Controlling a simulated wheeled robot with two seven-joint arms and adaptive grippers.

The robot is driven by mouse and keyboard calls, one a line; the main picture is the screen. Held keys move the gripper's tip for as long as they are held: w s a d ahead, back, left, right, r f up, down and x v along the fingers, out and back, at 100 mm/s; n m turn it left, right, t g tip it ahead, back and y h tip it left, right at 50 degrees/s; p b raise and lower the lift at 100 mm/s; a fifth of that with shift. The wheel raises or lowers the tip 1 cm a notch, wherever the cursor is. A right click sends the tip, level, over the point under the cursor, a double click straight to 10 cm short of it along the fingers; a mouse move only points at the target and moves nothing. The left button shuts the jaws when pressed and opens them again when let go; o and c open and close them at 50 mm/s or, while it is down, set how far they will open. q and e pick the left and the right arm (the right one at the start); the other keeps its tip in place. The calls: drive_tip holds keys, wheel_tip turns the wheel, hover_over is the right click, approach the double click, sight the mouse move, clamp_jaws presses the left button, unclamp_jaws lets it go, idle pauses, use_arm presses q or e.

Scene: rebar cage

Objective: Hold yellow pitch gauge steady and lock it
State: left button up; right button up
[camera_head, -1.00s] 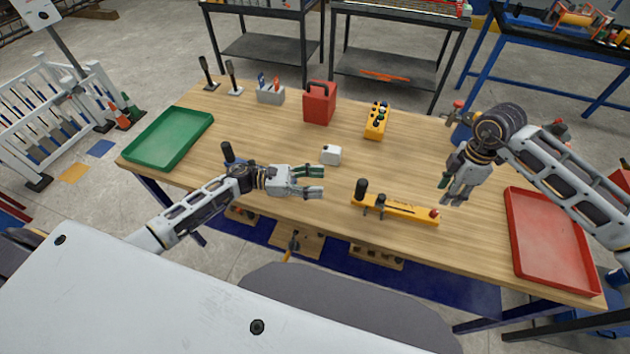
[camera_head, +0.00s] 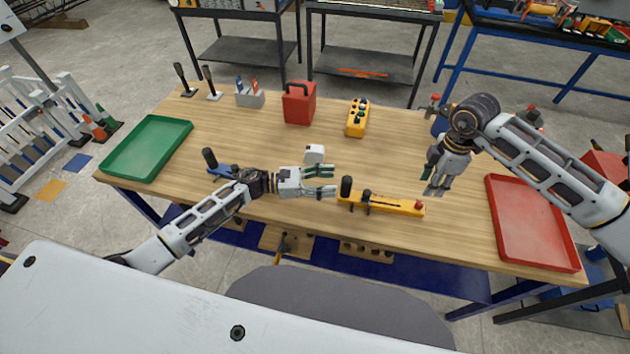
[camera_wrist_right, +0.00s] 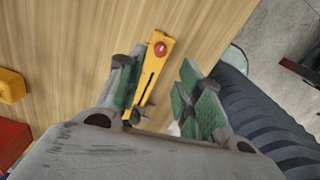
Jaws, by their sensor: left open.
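The yellow pitch gauge (camera_head: 388,205) is a long bar lying near the table's front edge, with black upright knobs toward its left end and a red knob at its right end. My left gripper (camera_head: 334,183) is open and empty, its fingertips just left of the tallest black knob (camera_head: 346,187); contact cannot be told. My right gripper (camera_head: 433,189) hangs apart from the gauge, above and right of its red end. In the right wrist view its fingers (camera_wrist_right: 157,75) are spread with nothing gripped, and the gauge (camera_wrist_right: 153,78) with its red knob shows beyond them.
A small white block (camera_head: 314,154) sits behind my left gripper. A blue item with a black handle (camera_head: 209,158) is near my left wrist. A green tray (camera_head: 146,148) is left and a red tray (camera_head: 537,222) right. A red box (camera_head: 299,103) and yellow controller (camera_head: 357,118) stand farther back.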

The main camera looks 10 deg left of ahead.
sight(347, 179)
use_arm(q)
drive_tip(key=shift+x, duration=3.05)
clamp_jaws()
use_arm(e)
drive_tip(key=shift+o, duration=0.7)
drive_tip(key=shift+d, duration=0.1)
